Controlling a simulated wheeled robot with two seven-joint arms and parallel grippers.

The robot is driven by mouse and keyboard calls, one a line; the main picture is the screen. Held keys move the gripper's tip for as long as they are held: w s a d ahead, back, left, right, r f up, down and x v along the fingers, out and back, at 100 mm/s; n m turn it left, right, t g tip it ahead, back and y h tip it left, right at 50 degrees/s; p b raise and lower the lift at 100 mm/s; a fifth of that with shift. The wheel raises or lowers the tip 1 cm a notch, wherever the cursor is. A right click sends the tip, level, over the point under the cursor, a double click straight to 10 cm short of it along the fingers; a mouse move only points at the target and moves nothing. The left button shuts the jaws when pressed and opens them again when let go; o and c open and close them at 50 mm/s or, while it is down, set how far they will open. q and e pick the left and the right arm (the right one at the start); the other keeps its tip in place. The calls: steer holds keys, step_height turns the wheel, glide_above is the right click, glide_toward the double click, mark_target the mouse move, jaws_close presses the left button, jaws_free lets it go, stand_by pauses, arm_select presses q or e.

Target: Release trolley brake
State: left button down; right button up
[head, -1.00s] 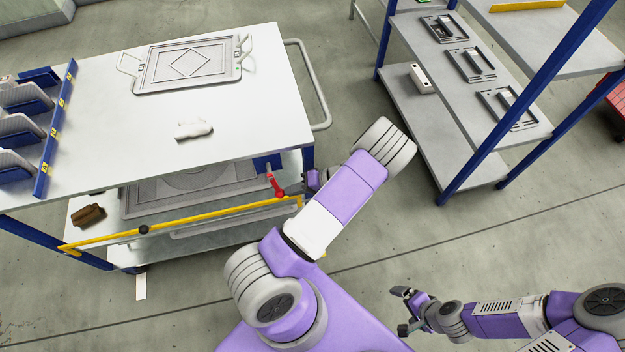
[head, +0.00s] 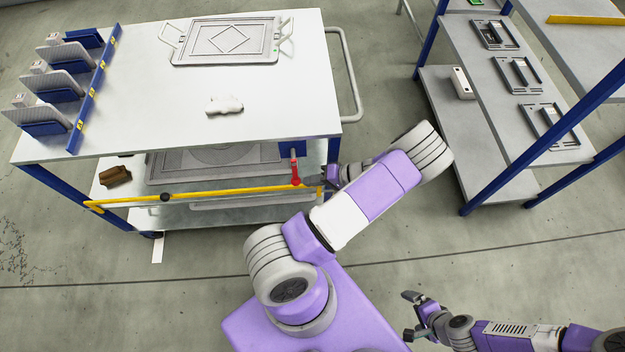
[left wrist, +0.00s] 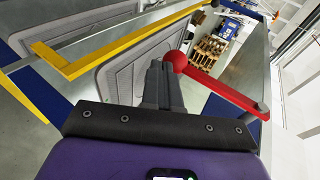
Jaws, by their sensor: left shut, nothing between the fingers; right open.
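The white-topped trolley (head: 270,110) stands at the left. A red lever (head: 294,168) with a round knob hangs from a blue mount at its front right corner; it also shows in the left wrist view (left wrist: 222,90). I take it to be the brake lever. My left gripper (head: 326,178) is just right of the knob in the head view, with a small gap. In the left wrist view its shut, empty fingers (left wrist: 157,68) line up beside the knob. My right gripper (head: 408,316) is open and empty, low over the floor, far from the trolley.
A yellow bar (head: 230,192) runs along the trolley's lower front, close to the lever. A framed panel (head: 225,43) and a white lump (head: 225,105) lie on top. A blue-post shelf (head: 450,95) stands right. Open floor lies between.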

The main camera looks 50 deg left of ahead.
arm_select(q)
steer(key=w+d+r+p, duration=0.1)
steer(key=w+d+r, duration=0.1)
steer(key=w+d, duration=0.7)
steer(key=shift+w+d+r+p, duration=0.3)
steer(key=shift+w+r+p, duration=0.05)
steer(key=shift+w, duration=0.05)
arm_select(e)
steer(key=shift+w+d+r, duration=0.15)
steer(key=shift+w+r, duration=0.2)
steer(key=shift+r, duration=0.45)
arm_select(q)
steer(key=s+d+f+m+t+h+p, duration=0.25)
steer(key=s+d+f+m+h, duration=0.25)
steer(key=s+d+f+h, duration=0.45)
arm_select(e)
step_height(320, 180, up, 4)
steer(key=shift+f+p, duration=0.15)
steer(key=shift+p, duration=0.45)
arm_select(q)
steer(key=d+r+m+t+h, duration=0.2)
steer(key=d+r+t, duration=0.4)
steer(key=d, duration=0.4)
steer(key=shift+s+r+m+h, duration=0.3)
steer(key=shift+s+r+h, duration=0.05)
steer(key=shift+r+h, duration=0.35)
arm_select(e)
steer(key=shift+c, duration=0.2)
